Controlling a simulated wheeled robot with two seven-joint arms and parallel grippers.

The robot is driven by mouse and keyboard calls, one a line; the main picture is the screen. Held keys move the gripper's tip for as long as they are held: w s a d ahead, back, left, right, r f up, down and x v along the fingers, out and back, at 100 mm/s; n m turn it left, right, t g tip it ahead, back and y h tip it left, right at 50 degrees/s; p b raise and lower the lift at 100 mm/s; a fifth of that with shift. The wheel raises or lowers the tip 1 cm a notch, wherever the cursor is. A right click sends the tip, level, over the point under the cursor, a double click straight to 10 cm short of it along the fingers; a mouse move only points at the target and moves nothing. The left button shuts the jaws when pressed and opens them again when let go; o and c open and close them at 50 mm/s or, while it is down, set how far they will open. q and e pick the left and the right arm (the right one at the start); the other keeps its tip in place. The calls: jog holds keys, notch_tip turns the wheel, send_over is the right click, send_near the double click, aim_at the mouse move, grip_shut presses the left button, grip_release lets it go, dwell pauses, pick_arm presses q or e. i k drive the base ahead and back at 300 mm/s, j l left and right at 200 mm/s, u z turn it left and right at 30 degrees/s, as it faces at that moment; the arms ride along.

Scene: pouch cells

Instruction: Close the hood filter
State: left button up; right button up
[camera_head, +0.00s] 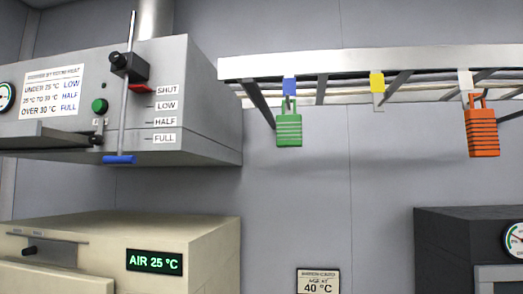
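A grey metal hood (200,110) hangs at the upper left under a round duct. On its front is an upright rod with a blue end (119,159), a black block (128,68) and a red pointer (140,88). The pointer is level with SHUT on a scale that also reads LOW, HALF and FULL. A green knob (99,106) is left of the rod. A dark grey panel (45,134) juts out at the hood's lower front; I cannot tell whether it is the filter. Neither of my grippers is in view.
A hood sign (53,90) pairs temperatures with LOW, HALF and FULL. A beige cabinet's display (154,261) reads AIR 25 °C. An overhead rack (350,63) holds a green padlock (289,130) and an orange one (482,134). A dark cabinet (450,240) stands right.

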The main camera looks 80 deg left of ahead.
aim_at(31, 135)
jog(key=u, duration=4.1)
